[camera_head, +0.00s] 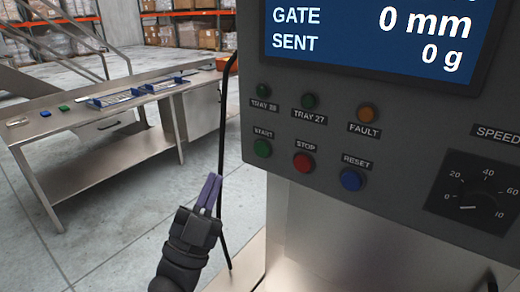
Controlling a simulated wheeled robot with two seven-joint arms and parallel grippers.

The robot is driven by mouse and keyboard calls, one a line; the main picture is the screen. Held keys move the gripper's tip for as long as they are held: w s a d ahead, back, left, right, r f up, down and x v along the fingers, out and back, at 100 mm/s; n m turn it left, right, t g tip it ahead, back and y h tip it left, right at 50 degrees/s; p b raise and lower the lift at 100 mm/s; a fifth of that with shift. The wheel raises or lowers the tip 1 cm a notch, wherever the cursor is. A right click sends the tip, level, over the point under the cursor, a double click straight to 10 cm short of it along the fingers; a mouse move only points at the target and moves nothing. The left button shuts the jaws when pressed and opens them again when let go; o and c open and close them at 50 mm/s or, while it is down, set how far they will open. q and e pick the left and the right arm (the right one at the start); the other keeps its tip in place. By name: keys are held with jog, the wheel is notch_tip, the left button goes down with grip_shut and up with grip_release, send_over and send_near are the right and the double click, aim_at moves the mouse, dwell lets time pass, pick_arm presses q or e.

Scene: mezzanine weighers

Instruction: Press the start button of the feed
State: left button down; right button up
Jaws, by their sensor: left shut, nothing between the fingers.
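The feed's control panel (400,140) fills the right of the head view. Its green start button (262,149), labelled START, is at the panel's left edge. Beside it are a red stop button (303,162) and a blue reset button (352,179). My left gripper (212,182) is shut and empty, its purple fingers pointing up. In the picture it is below and left of the start button, with a visible gap. My right gripper is not in view.
The panel's display (380,35) reads GATE 0 mm and SENT 0 g. A speed dial (475,197) is at the right. A black cable (222,150) hangs left of the panel. A steel bench (130,148) with blue trays stands at the left, with open floor before it.

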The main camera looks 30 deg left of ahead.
aim_at(259, 143)
pick_arm(q)
jog(key=shift+w+d+b, duration=0.15)
jog(key=shift+w+b, duration=1.1)
jog(key=shift+w, duration=3.2)
jog(key=shift+w, duration=0.15)
jog(key=shift+w, duration=0.25)
jog(key=shift+w, duration=0.4)
jog(key=shift+s+p, duration=0.35)
jog(key=shift+s, duration=0.5)
